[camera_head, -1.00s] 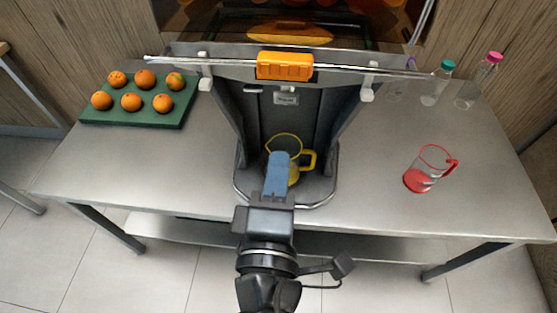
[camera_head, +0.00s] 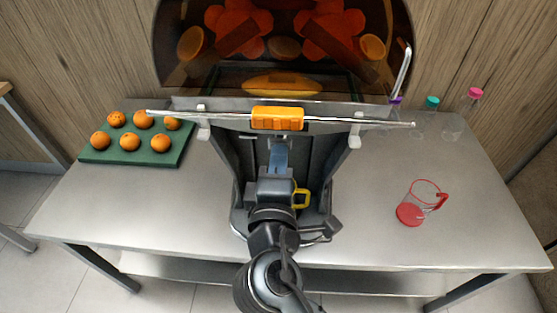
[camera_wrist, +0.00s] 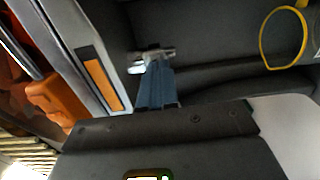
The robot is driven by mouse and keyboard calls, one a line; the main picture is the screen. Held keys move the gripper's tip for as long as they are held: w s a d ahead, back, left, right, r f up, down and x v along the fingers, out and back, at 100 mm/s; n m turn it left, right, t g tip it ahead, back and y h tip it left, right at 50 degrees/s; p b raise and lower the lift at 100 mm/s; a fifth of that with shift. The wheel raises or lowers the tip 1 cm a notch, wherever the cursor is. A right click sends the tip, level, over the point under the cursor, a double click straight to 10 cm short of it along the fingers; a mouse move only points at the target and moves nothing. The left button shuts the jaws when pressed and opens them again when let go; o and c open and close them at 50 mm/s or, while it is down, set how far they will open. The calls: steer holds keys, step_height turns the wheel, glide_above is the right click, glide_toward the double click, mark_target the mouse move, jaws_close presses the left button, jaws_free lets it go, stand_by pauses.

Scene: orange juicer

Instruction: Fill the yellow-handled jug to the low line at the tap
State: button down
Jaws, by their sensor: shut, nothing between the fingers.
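The yellow-handled jug (camera_head: 302,198) stands in the juicer's bay; my arm hides most of it in the head view. Its yellow rim (camera_wrist: 262,40) shows at the upper right of the wrist view. Its low line and fill level are hidden. My gripper (camera_head: 279,143) is inside the bay, above and behind the jug's handle, with its blue fingers shut and empty. In the wrist view the fingertips (camera_wrist: 154,66) are at the small metal tap (camera_wrist: 152,54). They look touching or very near; I cannot tell which. No juice stream is visible.
A red-handled jug (camera_head: 411,213) with red at its base stands on the right of the steel table (camera_head: 370,235). A green tray (camera_head: 150,158) of oranges is at left. Bottles (camera_head: 474,103) stand at the back right. The juicer's orange-labelled front bar (camera_head: 277,118) crosses above the bay.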

steer(key=shift+f, duration=0.1)
steer(key=b, duration=0.3)
steer(key=f+t+b, duration=0.1)
steer(key=b, duration=0.1)
steer(key=shift+w+b, duration=0.25)
steer(key=shift+b, duration=0.15)
steer(key=shift+t+b, duration=0.3)
steer(key=shift+b, duration=0.25)
steer(key=b, duration=0.3)
steer(key=shift+w+f+t, duration=0.15)
steer(key=shift+w+t, duration=0.1)
steer(key=shift+t, duration=0.15)
steer(key=b, duration=0.3)
steer(key=shift+w+f+t+b, duration=0.1)
steer(key=shift+w+t+b, duration=0.05)
steer(key=shift+t+b, duration=0.2)
steer(key=shift+r+p, duration=0.35)
steer(key=shift+p, duration=0.1)
stand_by(4.7)
